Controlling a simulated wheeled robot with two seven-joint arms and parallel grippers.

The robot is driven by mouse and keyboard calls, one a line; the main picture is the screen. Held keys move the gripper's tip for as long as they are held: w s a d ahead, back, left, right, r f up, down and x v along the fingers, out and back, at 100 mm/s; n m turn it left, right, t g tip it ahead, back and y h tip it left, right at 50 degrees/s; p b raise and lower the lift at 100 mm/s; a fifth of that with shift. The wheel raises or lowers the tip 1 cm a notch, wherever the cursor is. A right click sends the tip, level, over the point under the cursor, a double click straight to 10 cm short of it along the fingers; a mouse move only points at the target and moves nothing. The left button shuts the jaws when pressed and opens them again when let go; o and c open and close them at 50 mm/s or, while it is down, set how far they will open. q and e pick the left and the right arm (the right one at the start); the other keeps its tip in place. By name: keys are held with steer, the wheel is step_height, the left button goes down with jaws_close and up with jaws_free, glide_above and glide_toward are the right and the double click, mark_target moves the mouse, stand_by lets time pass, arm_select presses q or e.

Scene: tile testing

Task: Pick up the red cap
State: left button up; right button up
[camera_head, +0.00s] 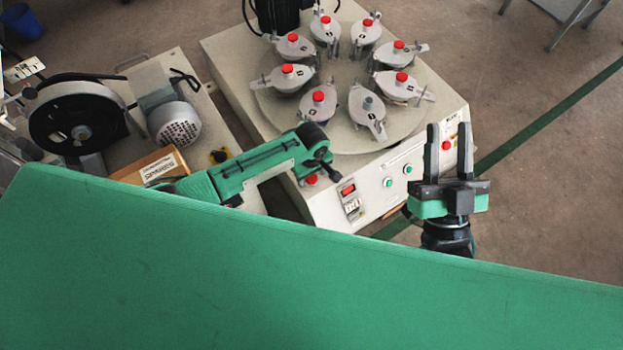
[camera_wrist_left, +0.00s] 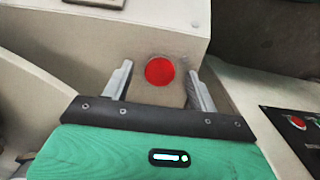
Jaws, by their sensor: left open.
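A round red cap (camera_wrist_left: 160,71) is on a beige surface in the left wrist view. It lies between the two spread fingers of my left gripper (camera_wrist_left: 160,69), with a gap on each side. In the head view the cap (camera_head: 311,179) shows partly, just below the end of my left arm, at the machine's near left corner. My left gripper is open and empty. My right gripper (camera_head: 449,152) stands with its fingers up and apart, empty, in front of the machine's right side. More red caps (camera_head: 318,97) top the clamps on the round turntable; the near clamp has a grey knob (camera_head: 367,103).
The machine's turntable (camera_head: 340,135) sits behind my left gripper. Its front panel (camera_head: 372,192) has buttons. A grinder with a black wheel (camera_head: 75,117) and a cardboard box (camera_head: 160,166) stand at left. Open floor (camera_head: 545,190) lies at right.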

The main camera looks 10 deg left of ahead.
arm_select(q)
steer(key=shift+f, duration=0.15)
steer(key=c, duration=1)
steer(key=shift+c, duration=0.2)
